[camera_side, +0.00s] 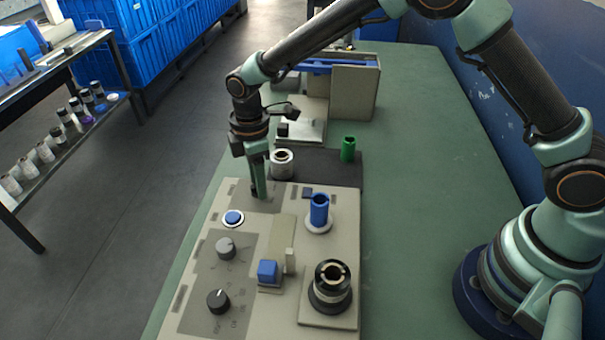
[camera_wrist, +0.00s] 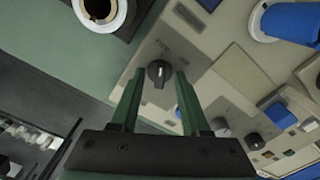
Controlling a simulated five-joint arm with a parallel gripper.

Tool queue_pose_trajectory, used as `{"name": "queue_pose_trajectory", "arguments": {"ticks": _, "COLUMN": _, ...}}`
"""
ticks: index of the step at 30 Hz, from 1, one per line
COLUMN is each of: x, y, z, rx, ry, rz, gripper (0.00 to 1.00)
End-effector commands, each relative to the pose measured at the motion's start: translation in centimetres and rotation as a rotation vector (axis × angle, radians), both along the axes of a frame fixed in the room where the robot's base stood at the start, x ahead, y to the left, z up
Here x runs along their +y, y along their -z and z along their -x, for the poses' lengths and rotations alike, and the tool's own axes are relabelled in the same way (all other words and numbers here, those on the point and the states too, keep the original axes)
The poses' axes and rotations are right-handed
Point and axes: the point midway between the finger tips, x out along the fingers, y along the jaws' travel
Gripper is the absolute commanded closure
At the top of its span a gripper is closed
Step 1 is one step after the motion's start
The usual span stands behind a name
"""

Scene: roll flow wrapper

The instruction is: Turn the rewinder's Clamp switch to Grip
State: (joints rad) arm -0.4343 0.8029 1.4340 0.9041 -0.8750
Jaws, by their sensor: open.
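A black rotary knob (camera_wrist: 158,74) with a white pointer mark stands on the rewinder's beige panel (camera_wrist: 190,55). In the wrist view it lies between and slightly beyond the fingertips of my gripper (camera_wrist: 156,78), and the pointer runs roughly up and down the picture. Its label is too small to read, so I cannot confirm that it is the Clamp switch. In the side view my gripper (camera_side: 258,194) points down at the panel's far end and mostly hides this knob. The fingers are open with nothing clearly held; whether they touch the knob cannot be told.
Nearer on the panel are a blue button (camera_side: 233,217), a grey knob (camera_side: 225,247), a black knob (camera_side: 218,300), a blue cylinder (camera_side: 320,208) and a black spindle (camera_side: 331,285). Beyond it are a silver roll (camera_side: 282,163) and green cylinder (camera_side: 348,149).

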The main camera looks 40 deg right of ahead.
Motion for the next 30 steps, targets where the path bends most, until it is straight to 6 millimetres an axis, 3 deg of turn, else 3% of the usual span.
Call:
{"name": "queue_pose_trajectory", "arguments": {"ticks": 5, "x": 0.0, "y": 0.0, "z": 0.01, "rx": 0.0, "ry": 0.0, "rz": 0.0, "gripper": 0.54}}
{"name": "queue_pose_trajectory", "arguments": {"ticks": 6, "x": 0.0, "y": 0.0, "z": 0.01, "rx": 0.0, "ry": 0.0, "rz": 0.0, "gripper": 0.69}}
{"name": "queue_pose_trajectory", "arguments": {"ticks": 9, "x": -0.01, "y": -0.01, "z": 0.01, "rx": 0.0, "ry": 0.0, "rz": 0.0, "gripper": 1.0}}
{"name": "queue_pose_trajectory", "arguments": {"ticks": 20, "x": 0.01, "y": -0.05, "z": 0.04, "rx": 0.001, "ry": 0.025, "rz": 0.001, "gripper": 1.0}}
{"name": "queue_pose_trajectory", "arguments": {"ticks": 30, "x": 0.04, "y": -0.11, "z": 0.02, "rx": 0.001, "ry": 0.225, "rz": 0.001, "gripper": 1.0}}
